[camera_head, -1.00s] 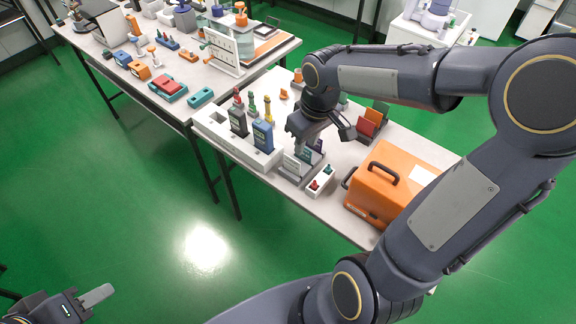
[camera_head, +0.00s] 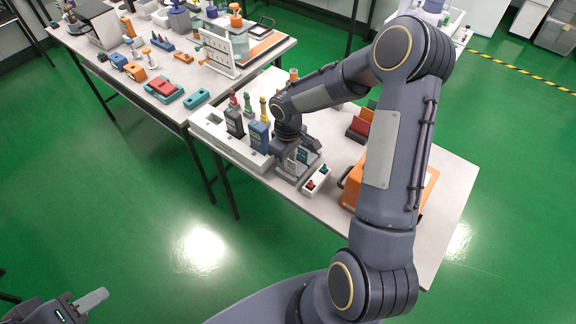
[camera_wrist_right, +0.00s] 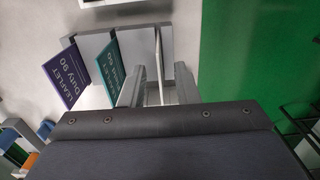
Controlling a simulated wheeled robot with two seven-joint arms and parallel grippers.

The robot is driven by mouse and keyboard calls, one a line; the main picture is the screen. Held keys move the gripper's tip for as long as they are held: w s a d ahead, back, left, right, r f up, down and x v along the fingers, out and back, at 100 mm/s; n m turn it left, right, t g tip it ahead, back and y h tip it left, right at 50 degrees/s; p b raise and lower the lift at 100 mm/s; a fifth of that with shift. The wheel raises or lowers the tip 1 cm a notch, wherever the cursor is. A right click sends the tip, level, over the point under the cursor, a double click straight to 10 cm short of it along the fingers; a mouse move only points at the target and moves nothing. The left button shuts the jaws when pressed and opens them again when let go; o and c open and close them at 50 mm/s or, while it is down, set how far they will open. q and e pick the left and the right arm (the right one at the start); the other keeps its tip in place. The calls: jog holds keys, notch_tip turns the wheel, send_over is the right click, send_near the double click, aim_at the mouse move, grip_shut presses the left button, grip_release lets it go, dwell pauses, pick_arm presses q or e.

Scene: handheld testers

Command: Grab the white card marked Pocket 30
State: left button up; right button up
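A grey card holder (camera_head: 287,176) stands on the near table. In the right wrist view it carries a purple leaflet marked Duty 90 (camera_wrist_right: 66,77), a teal leaflet (camera_wrist_right: 111,66) and a thin white card (camera_wrist_right: 158,58) seen edge-on. The white card's marking cannot be read from this angle. My right gripper (camera_wrist_right: 160,86) is over the holder, its fingers apart on either side of the white card, with gaps showing. In the head view my right gripper (camera_head: 298,150) hides part of the cards. My left gripper (camera_head: 88,303) is at the lower left over the floor, only partly visible.
A white rack (camera_head: 215,133) with dark and blue testers stands left of the holder. A small white box with red and green knobs (camera_head: 316,181) is close at its right.

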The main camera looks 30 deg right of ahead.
jog(key=shift+f, duration=0.2)
grip_shut()
jog(key=shift+r, duration=0.1)
